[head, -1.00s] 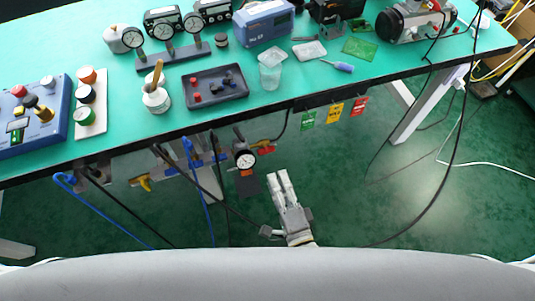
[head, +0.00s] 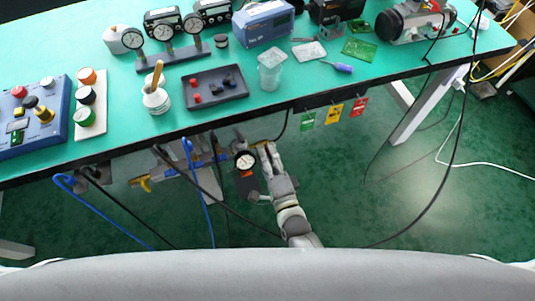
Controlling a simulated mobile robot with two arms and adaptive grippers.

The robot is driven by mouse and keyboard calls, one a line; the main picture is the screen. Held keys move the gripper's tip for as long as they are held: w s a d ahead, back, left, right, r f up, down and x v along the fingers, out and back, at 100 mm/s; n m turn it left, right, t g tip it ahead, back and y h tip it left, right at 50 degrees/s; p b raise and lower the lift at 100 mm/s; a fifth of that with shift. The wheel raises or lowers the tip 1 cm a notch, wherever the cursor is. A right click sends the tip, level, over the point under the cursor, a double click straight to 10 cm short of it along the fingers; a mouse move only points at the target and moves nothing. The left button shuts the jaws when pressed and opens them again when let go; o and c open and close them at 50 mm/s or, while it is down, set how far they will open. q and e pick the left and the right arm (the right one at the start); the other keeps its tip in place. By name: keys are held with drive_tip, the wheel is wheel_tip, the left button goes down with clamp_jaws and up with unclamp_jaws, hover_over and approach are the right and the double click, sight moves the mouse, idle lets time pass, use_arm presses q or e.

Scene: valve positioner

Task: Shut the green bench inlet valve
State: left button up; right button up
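Under the bench's front edge runs a row of pipework with a round white gauge (head: 245,160). A yellow handle (head: 140,183) is at its left and a blue handle (head: 188,150) is nearer the middle. I cannot make out a green handle on this pipework. My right gripper (head: 264,150) is just right of the gauge, with its fingers pointing up at the pipework's right end. It covers the spot where a red handle showed before. I cannot tell whether the fingers touch or hold that handle. My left gripper is not in view.
The green-topped bench (head: 225,125) overhangs the pipework. Blue hoses (head: 110,220) and black hoses hang below on the left. Green, yellow and red tags (head: 334,113) hang from the front edge to the right. The floor right of my arm is mostly clear.

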clamp_jaws()
drive_tip(key=shift+n, duration=0.3)
drive_tip(key=shift+f+n+p, duration=0.1)
drive_tip(key=shift+n+p, duration=1.1)
drive_tip(key=shift+n, duration=6.7)
drive_tip(key=shift+o, duration=1.3)
unclamp_jaws()
